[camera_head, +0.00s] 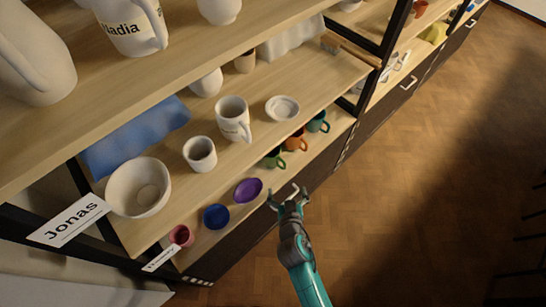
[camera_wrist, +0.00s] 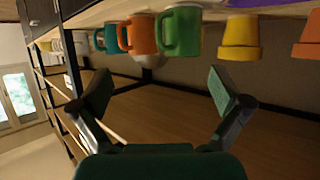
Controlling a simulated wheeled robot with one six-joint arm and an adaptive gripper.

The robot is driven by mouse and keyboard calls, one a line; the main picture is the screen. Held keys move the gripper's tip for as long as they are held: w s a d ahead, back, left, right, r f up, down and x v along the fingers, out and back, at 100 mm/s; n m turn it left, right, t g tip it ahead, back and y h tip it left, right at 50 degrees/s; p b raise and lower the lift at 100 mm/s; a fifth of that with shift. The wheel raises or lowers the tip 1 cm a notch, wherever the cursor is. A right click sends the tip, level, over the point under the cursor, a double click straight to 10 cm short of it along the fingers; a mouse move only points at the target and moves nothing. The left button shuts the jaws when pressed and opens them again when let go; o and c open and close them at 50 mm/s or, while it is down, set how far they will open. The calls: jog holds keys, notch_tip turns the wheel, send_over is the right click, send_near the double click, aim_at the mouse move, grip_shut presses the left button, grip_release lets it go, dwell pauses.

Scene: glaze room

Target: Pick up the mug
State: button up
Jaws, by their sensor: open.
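Several mugs are in view, and I cannot tell which one the task means. A green mug (camera_head: 275,158), an orange mug (camera_head: 297,141) and a teal mug (camera_head: 318,122) stand in a row on the lower shelf. The wrist view shows the green mug (camera_wrist: 181,33), orange mug (camera_wrist: 141,36) and teal mug (camera_wrist: 107,38) upside down along its top. A white mug (camera_head: 233,117) with a handle stands on the shelf above. My gripper (camera_head: 288,194) is open and empty, in front of the lower shelf and apart from the mugs. Its spread fingers also show in the wrist view (camera_wrist: 165,90).
A purple dish (camera_head: 247,190), a blue dish (camera_head: 216,216) and a pink cup (camera_head: 181,236) share the lower shelf. A white bowl (camera_head: 138,188) and a white cup (camera_head: 200,153) stand above. Wooden floor (camera_head: 400,190) is clear at right.

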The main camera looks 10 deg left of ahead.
jog(key=w+a+r, duration=0.2)
jog(key=w+a, duration=0.4)
jog(key=a, duration=0.1)
send_over(271, 152)
jog(key=s, duration=0.4)
jog(key=shift+w+d+f, duration=0.1)
jog(key=shift+d+f, duration=0.05)
jog(key=shift+f, duration=0.95)
jog(key=shift+w+d+f, duration=0.1)
jog(key=shift+f, duration=0.95)
jog(key=shift+c, duration=0.3)
jog(key=c, duration=1.2)
